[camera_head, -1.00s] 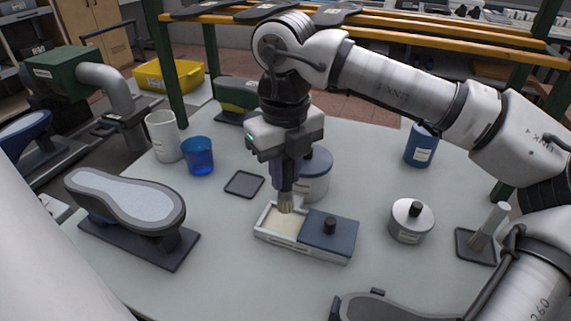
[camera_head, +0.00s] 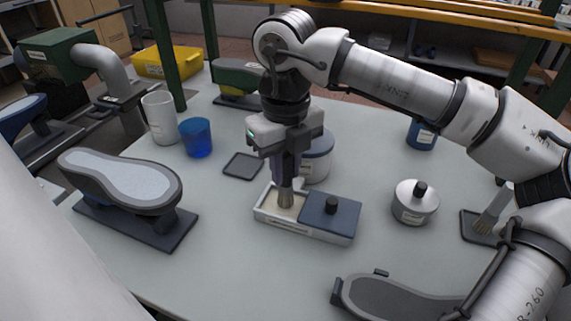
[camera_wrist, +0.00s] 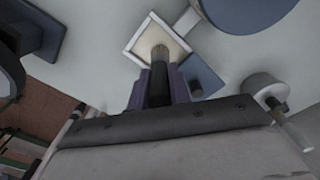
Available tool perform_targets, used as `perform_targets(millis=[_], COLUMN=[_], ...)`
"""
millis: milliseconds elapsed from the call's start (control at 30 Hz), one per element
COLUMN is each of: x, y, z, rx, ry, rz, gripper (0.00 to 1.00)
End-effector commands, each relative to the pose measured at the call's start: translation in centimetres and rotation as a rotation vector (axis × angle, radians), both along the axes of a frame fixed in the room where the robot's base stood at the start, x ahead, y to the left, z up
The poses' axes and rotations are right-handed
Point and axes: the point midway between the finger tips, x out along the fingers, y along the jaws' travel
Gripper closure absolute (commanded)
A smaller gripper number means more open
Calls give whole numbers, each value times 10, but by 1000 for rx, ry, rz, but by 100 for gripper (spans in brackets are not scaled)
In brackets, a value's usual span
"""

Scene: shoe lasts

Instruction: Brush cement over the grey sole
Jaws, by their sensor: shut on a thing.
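My gripper (camera_head: 286,166) is shut on a brush (camera_head: 286,196), which hangs bristles down over the open half of a shallow cement tray (camera_head: 268,217). The bristles appear to be at the cream cement; I cannot tell how deep. The wrist view also shows the brush (camera_wrist: 158,82) and the tray's pale rim (camera_wrist: 134,46). A dark blue lid with a black knob (camera_head: 342,224) covers the tray's right half. The grey sole (camera_head: 125,178) faces up on a shoe last at the left, on a dark stand (camera_head: 142,228). It is well apart from my gripper.
A round tin (camera_head: 414,202) and another brush on a dark holder (camera_head: 491,212) are at right. A dark sole (camera_head: 400,298) lies in front.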

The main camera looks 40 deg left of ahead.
Motion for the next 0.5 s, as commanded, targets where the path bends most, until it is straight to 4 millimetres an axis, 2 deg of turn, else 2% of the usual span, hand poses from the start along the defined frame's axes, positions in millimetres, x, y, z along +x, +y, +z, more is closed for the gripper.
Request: perform_targets(millis=[500], x=[0], y=[0], z=[-5], rx=[0], ry=[0], rz=[0], gripper=[100])
